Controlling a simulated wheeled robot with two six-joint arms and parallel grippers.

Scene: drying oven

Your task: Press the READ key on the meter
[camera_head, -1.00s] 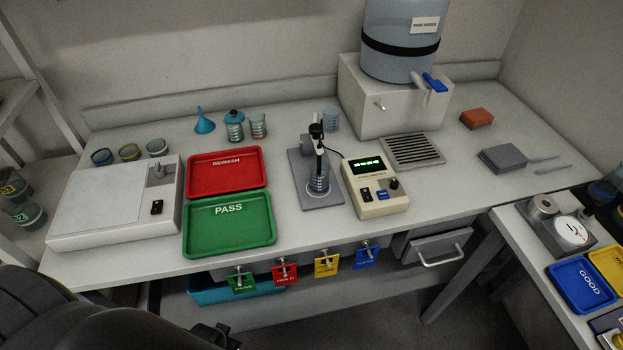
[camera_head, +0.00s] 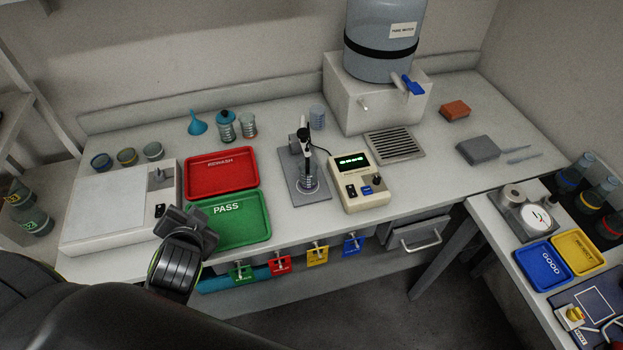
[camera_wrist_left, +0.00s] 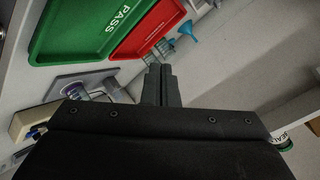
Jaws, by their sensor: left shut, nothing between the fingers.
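The meter (camera_head: 349,192) is a cream box on the white bench, right of the probe stand, with a lit green display (camera_head: 351,161). A blue key (camera_head: 367,190) and a dark knob sit on its lower face; lettering on the key is too small to read. In the left wrist view part of the meter (camera_wrist_left: 32,118) shows at the left edge. My left gripper (camera_head: 196,222) is over the front of the bench by the green tray, left of the meter and apart from it. Its fingers (camera_wrist_left: 160,84) are shut and empty. My right gripper is not seen.
A probe stand (camera_head: 325,188) with a beaker stands just left of the meter. The green PASS tray (camera_head: 262,232) and red tray (camera_head: 222,188) lie left of it. A drain grille (camera_head: 394,145) and water tank (camera_head: 385,40) are behind. Coloured tags hang at the front edge.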

